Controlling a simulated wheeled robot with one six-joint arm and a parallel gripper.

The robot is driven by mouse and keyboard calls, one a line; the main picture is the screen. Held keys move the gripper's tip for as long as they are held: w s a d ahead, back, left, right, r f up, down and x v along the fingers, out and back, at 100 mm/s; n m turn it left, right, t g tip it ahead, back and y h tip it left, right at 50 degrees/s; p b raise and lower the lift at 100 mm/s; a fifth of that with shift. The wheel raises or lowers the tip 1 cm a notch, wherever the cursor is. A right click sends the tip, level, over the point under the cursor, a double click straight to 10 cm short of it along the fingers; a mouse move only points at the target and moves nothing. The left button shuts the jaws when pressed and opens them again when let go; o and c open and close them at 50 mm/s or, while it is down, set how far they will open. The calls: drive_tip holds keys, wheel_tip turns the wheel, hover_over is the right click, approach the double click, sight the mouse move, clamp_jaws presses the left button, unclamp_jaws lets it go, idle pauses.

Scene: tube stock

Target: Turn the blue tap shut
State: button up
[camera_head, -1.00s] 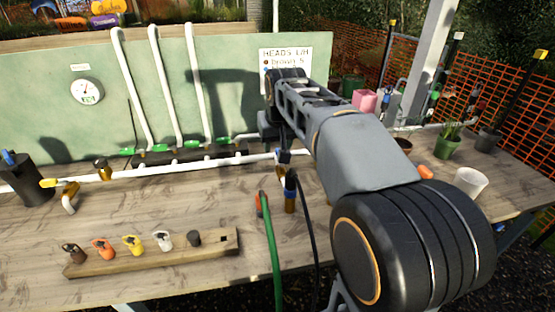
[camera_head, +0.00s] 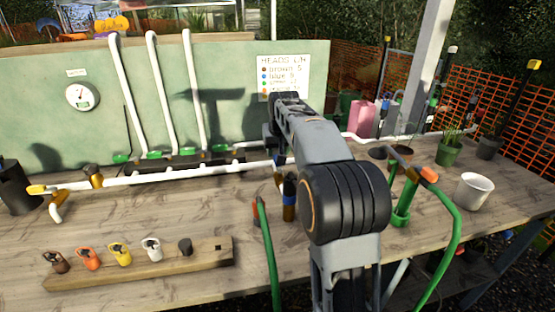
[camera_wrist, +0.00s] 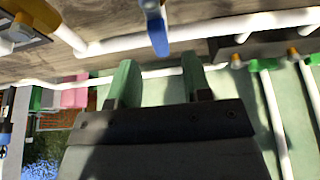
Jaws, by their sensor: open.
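In the head view, a brass outlet with a blue band (camera_head: 289,198) stands beside my arm, which hides part of that area. My gripper (camera_wrist: 158,80) is open and empty, with its two green-faced fingers on either side of the gap. In the head view its fingers are hidden behind my own arm.
White pipes (camera_head: 150,176) run along the green back panel (camera_head: 230,75). A green hose (camera_head: 267,250) lies in front of the outlet. A wooden rail (camera_head: 140,265) with several coloured tags is at front left. A white pot (camera_head: 474,190) stands at right.

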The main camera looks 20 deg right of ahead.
drive_tip(key=shift+x, duration=2.05)
drive_tip(key=shift+c, duration=0.2)
clamp_jaws()
